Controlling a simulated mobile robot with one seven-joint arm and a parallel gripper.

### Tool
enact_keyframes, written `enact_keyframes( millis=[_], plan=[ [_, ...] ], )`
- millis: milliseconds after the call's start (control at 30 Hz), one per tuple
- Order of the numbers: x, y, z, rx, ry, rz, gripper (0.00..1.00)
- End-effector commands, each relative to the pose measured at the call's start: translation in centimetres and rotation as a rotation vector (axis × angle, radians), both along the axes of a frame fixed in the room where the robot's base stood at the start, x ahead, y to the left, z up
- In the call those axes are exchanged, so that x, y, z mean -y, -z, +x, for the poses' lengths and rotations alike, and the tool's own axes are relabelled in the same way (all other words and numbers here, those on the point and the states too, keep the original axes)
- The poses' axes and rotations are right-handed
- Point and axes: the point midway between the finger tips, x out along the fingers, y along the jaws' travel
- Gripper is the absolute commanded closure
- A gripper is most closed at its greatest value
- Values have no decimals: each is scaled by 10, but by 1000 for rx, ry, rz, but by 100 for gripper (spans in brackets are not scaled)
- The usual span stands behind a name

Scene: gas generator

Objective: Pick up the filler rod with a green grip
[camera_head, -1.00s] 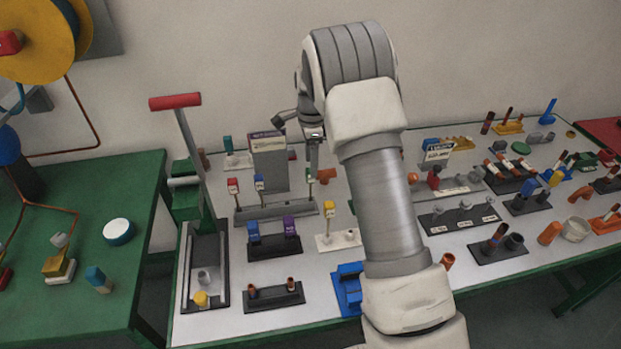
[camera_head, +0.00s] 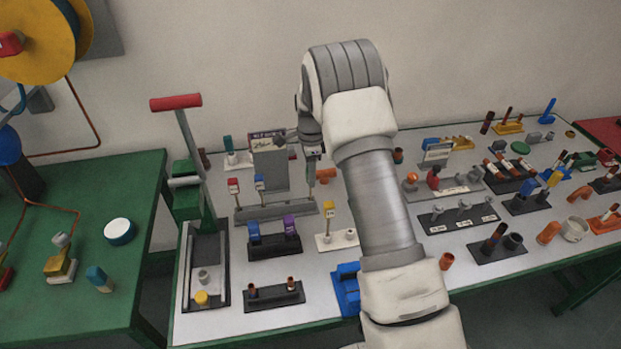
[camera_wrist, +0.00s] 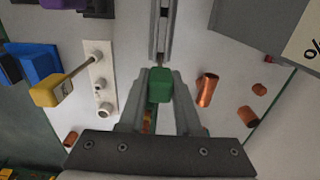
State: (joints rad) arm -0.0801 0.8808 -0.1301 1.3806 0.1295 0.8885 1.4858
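The filler rod's green grip (camera_wrist: 159,85) shows in the wrist view, between the two fingers of my gripper (camera_wrist: 160,92). The fingers lie close along both sides of the grip. I cannot tell whether they press on it or leave a small gap. In the head view my gripper (camera_head: 312,172) points down at the right end of a grey rod rack (camera_head: 277,213). The green grip is not clear there. Rods with a red grip (camera_head: 233,185) and a blue grip (camera_head: 259,182) stand upright in the same rack.
A grey panel with a label (camera_head: 269,165) stands behind the rack. A yellow-gripped rod (camera_head: 328,208) stands in a white holder (camera_head: 337,241) in front. Loose copper pieces (camera_wrist: 207,89) lie right of my gripper in the wrist view. Several other holders crowd the table.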

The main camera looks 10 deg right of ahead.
Motion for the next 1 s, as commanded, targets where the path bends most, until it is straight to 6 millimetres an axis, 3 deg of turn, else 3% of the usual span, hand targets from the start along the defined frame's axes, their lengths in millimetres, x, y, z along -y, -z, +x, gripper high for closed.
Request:
enact_keyframes(
  millis=[33, 100, 467, 767, 1000],
  plan=[
    [0, 0, 0, 0, 0, 0, 90],
    [0, 0, 0, 0, 0, 0, 100],
    [0, -4, 1, 2, 0, 0, 100],
    [0, -43, 1, 5, 0, 0, 100],
    [43, -70, -23, 3, 4, 0, 100]
  ],
)
